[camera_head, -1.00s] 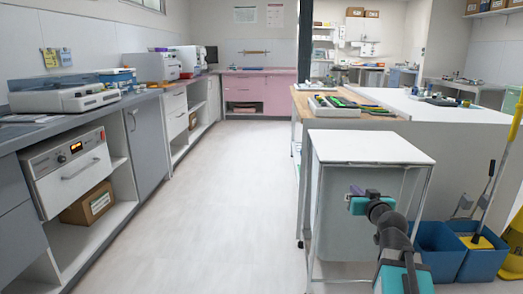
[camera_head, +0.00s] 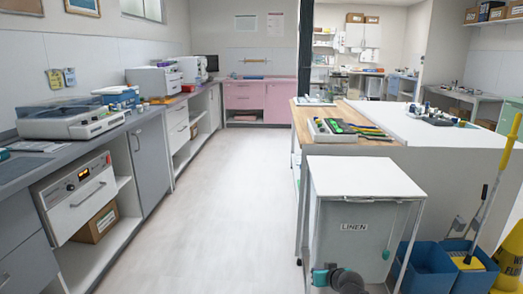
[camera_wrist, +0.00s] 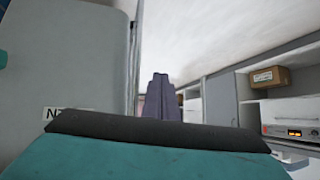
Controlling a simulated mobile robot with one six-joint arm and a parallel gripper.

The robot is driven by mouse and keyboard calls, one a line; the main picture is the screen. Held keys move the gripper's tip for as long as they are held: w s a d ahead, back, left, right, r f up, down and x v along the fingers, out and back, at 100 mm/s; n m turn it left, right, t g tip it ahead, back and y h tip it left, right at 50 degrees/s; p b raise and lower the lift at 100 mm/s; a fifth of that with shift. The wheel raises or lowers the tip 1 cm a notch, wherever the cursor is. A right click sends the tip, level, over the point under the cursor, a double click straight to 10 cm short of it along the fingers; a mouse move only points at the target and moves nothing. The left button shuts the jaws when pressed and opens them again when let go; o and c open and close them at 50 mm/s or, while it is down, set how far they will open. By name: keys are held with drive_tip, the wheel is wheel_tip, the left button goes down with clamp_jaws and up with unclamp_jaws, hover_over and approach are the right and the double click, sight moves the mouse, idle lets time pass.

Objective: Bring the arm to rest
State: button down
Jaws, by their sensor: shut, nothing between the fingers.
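My gripper (camera_wrist: 160,80) shows in the wrist view as a dark purplish pair of fingers, closed together and empty. Beside it stands the grey linen bin (camera_wrist: 75,60), at the left of that view, with part of its label showing upside down. In the head view only a grey and teal part of my arm shows at the bottom edge, low in front of the linen bin (camera_head: 345,245). The gripper itself is out of the head view.
The white-topped linen bin stands against the workbench (camera_head: 375,142). Blue buckets (camera_head: 432,275) and a yellow-handled mop (camera_head: 488,200) are to its right. A counter with drawers (camera_head: 90,205) runs along the left. The pale floor aisle (camera_head: 215,200) between is clear.

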drive_tip(key=s+a+f+g+p, duration=0.4)
drive_tip(key=s+f+p, duration=0.25)
drive_tip(key=s, duration=0.45)
drive_tip(key=s+a+f+g+p, duration=0.4)
drive_tip(key=s+f+p, duration=0.3)
drive_tip(key=s, duration=0.4)
drive_tip(key=s+d+f+g+p, duration=0.1)
drive_tip(key=s+g, duration=0.1)
drive_tip(key=s, duration=0.5)
drive_tip(key=s+d+f+m+g+h, duration=0.1)
drive_tip(key=s+d+g, duration=0.1)
drive_tip(key=s, duration=0.6)
drive_tip(key=s+d+f+g+h+p, duration=0.1)
drive_tip(key=s+g, duration=0.2)
drive_tip(key=s, duration=0.5)
drive_tip(key=shift+s+d+g+p, duration=0.2)
drive_tip(key=shift+g+p, duration=0.1)
drive_tip(key=shift+g, duration=0.1)
